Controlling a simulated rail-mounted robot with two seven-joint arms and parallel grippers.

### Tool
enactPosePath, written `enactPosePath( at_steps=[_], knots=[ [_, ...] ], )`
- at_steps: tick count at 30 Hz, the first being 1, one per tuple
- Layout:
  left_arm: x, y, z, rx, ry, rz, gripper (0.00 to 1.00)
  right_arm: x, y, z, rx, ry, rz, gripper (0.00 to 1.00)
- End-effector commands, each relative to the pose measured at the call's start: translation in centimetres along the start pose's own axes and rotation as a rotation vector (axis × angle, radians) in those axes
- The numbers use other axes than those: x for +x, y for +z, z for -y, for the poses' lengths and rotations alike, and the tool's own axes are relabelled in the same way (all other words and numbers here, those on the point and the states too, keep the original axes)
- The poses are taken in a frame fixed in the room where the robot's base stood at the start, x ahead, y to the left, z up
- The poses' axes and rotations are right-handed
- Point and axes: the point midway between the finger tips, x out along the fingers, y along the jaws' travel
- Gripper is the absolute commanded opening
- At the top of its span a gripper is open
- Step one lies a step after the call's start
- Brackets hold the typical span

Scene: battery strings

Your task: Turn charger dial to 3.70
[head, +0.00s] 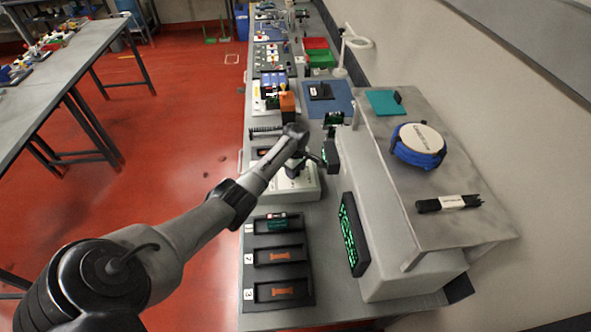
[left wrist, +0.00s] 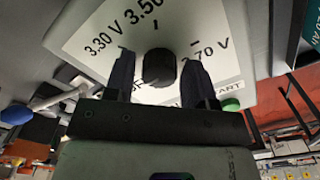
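The charger (head: 291,188) is a pale box on the bench, largely hidden by my left arm in the head view. In the left wrist view its white face (left wrist: 95,45) carries the marks 3.30 V, 3.50 and, partly covered by a finger, one ending in 70 V. The dial (left wrist: 160,68) is a dark round knob below these marks; its pointer direction cannot be told. My left gripper (left wrist: 158,76) is open, a finger on each side of the dial with gaps between. It also shows over the charger in the head view (head: 298,165). My right gripper is not in view.
A green button (left wrist: 230,104) by the START label sits near the right finger. A numbered battery tray (head: 277,255) lies in front of the charger. A grey housing with a green-lit display (head: 353,234) stands close on the right.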

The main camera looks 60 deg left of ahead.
Motion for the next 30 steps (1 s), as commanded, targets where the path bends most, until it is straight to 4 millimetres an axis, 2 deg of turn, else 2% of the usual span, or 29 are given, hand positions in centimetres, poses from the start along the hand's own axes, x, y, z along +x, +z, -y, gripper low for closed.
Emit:
enactPosePath(
  at_steps=[1, 12, 20, 30],
  knots=[
    [0.0, 0.0, 0.0, 0.0, 0.0, 0.0, 0.45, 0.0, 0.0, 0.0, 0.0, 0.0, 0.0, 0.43],
    [0.0, 0.0, 0.0, 0.0, 0.0, 0.0, 0.12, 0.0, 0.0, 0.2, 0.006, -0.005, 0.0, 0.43],
    [-0.2, 0.0, 0.0, 0.039, -0.001, 0.0, 0.12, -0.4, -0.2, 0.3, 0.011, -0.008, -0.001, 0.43],
    [-0.3, -0.1, 0.0, 0.284, -0.001, 0.001, 0.12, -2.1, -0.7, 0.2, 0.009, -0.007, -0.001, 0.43]
  ],
)
